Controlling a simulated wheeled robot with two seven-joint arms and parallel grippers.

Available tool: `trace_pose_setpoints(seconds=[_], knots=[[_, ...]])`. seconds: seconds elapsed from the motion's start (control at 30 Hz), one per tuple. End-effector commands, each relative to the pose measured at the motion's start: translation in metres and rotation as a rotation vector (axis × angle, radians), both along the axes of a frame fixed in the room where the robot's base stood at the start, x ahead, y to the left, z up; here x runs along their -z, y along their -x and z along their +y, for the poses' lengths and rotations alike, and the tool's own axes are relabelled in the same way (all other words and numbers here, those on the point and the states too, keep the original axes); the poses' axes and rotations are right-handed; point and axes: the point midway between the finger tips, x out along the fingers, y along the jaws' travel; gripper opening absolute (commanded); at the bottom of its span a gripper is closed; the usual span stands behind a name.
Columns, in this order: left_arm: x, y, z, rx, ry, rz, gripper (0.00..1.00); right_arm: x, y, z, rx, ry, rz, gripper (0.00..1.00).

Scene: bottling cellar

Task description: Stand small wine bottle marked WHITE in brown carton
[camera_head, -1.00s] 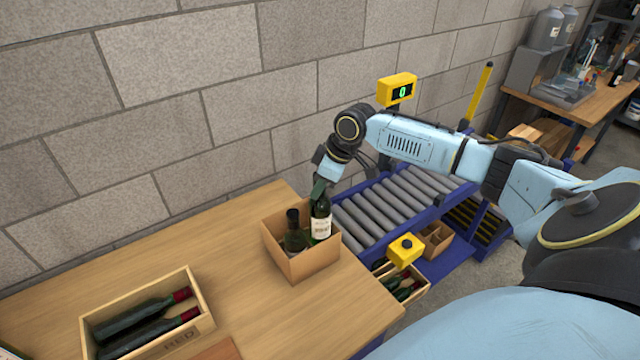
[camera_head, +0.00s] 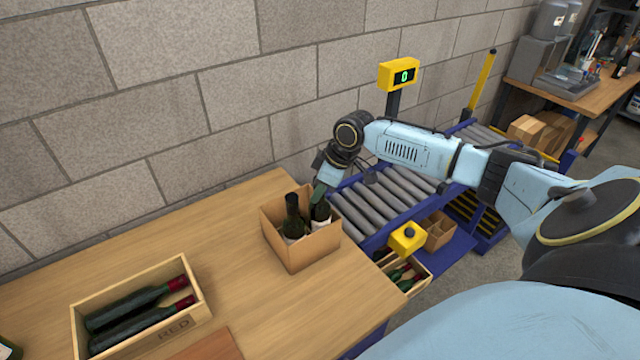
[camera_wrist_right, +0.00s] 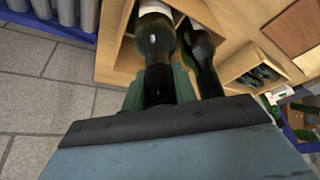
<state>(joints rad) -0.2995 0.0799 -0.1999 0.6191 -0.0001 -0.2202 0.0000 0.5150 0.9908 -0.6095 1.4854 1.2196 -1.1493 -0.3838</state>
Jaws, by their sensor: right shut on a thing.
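The brown carton (camera_head: 310,254) stands open near the right end of the wooden table, with two dark bottles inside. My right gripper (camera_head: 319,191) is shut on the neck of the wine bottle (camera_head: 321,213), which is upright and low in the carton's right part. In the wrist view the held bottle (camera_wrist_right: 155,42) shows a pale label whose marking I cannot read. Another bottle (camera_head: 292,220) stands beside it to the left, and also shows in the wrist view (camera_wrist_right: 204,65). The carton walls hide the bottle bases, so I cannot tell whether the held one touches the floor.
A wooden crate marked RED (camera_head: 186,332) holds two lying bottles at the table's left front. A roller conveyor (camera_head: 380,208) runs behind the carton, with a yellow display (camera_head: 399,74) above. A yellow box with a button (camera_head: 407,238) is to the right. The table between crate and carton is clear.

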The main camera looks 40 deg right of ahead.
Motion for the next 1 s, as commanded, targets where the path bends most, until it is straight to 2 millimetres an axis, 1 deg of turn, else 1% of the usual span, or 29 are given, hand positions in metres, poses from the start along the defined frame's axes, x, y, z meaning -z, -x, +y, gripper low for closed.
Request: trace_pose_setpoints(seconds=[0.47, 0.5, 0.6, 0.7, 0.87, 0.9, 1.0], knots=[[0.0017, 0.0001, 0.0002, 0.0, 0.0, 0.0, 1.0, 0.0037, -0.0012, -0.0002, 0.001, -0.001, -0.004, 0.0], [0.0017, 0.0001, 0.0002, 0.0, 0.0, 0.0, 1.0, 0.0036, -0.0012, -0.0002, 0.001, -0.001, -0.004, 0.29], [0.0017, 0.0, 0.0001, 0.0, 0.0, 0.0, 1.0, 0.0039, -0.0009, -0.0002, 0.001, -0.001, -0.004, 0.42], [0.0017, 0.0, 0.0001, 0.0, 0.0, 0.0, 1.0, 0.0045, -0.0006, -0.0002, 0.0, 0.0, -0.002, 0.53], [0.0017, 0.0, 0.0, 0.0, 0.0, 0.0, 1.0, 0.005, -0.0003, -0.0002, 0.0, 0.0, -0.001, 0.53], [0.0017, -0.0001, 0.0, 0.0, 0.0, 0.0, 1.0, 0.0071, 0.001, 0.0, -0.001, 0.001, 0.004, 0.56], [0.0017, -0.0001, 0.0, 0.0, 0.0, -0.001, 1.0, 0.0069, 0.0009, 0.0, 0.0, 0.001, 0.003, 0.69]])
